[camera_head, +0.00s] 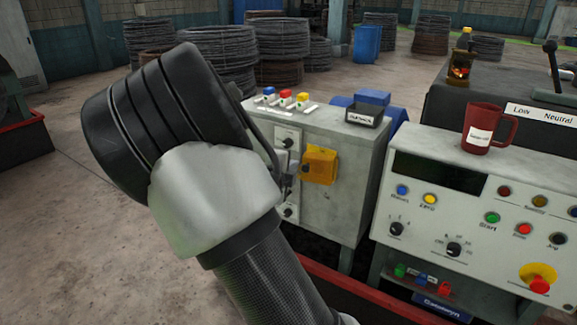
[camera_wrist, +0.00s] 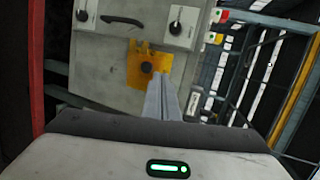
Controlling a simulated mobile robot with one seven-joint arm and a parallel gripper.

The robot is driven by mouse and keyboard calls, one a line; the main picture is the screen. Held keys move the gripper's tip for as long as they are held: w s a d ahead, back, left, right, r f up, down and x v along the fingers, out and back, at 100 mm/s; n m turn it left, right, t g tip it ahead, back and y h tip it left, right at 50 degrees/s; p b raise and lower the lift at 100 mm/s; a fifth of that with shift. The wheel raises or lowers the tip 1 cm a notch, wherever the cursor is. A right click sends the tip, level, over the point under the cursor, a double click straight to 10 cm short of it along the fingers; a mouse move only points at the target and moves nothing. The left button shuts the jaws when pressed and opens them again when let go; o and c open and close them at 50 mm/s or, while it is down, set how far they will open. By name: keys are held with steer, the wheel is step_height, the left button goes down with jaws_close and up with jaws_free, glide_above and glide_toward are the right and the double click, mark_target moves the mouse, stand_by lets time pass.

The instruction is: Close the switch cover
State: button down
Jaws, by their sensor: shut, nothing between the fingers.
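The switch cover (camera_head: 320,163) is an orange-yellow piece on the front of a grey cabinet (camera_head: 338,212), with a dark round knob at its left. I cannot tell the cover's exact swing angle. My gripper (camera_wrist: 163,82) is shut and empty, its fingertips over the plate's lower right edge beside the knob. Contact cannot be told. In the head view, my wrist hides most of the gripper.
White switch plates with black knobs (camera_head: 287,139) sit left of the cover on the cabinet. Colored buttons (camera_head: 286,97) and a small black tray (camera_head: 363,114) are on top. A control console (camera_head: 470,190) with a red mug (camera_head: 485,127) stands close at the right.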

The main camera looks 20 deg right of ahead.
steer(key=b, duration=0.1)
glide_toward(305, 154)
steer(key=d, duration=0.1)
steer(key=w+d+f, duration=0.2)
steer(key=shift+d, duration=0.2)
steer(key=shift+w, duration=0.1)
steer(key=shift+w+d+b, duration=0.2)
steer(key=shift+w+b, duration=0.3)
steer(key=shift+w, duration=0.85)
steer(key=shift+a, duration=0.1)
